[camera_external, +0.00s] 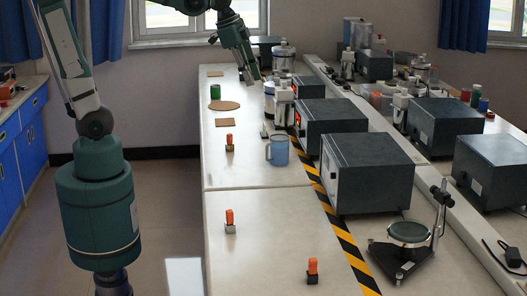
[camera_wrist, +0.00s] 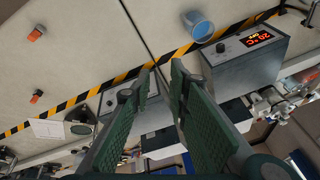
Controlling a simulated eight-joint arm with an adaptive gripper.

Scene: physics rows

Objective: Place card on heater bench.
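Flat brown pieces lie on the left bench (camera_external: 255,200) in the external view: a small square (camera_external: 215,73) at the far end, a round one (camera_external: 224,106), and another square (camera_external: 221,122). I cannot tell which is the card. A grey heater box (camera_external: 330,125) with a red display stands right of them; in the wrist view its display (camera_wrist: 257,39) reads about 20 °C. My gripper (camera_external: 250,77) is above the far part of the bench, right of the far square. In the wrist view my gripper (camera_wrist: 164,66) has its two green-padded fingers apart, with nothing between them.
A blue mug (camera_external: 278,150) stands beside the heater box. Orange-topped items (camera_external: 230,143) and a green cylinder (camera_external: 214,92) stand on the bench. More grey boxes (camera_external: 365,170) and a stand with a round plate (camera_external: 408,235) line the right side. The near left bench is mostly clear.

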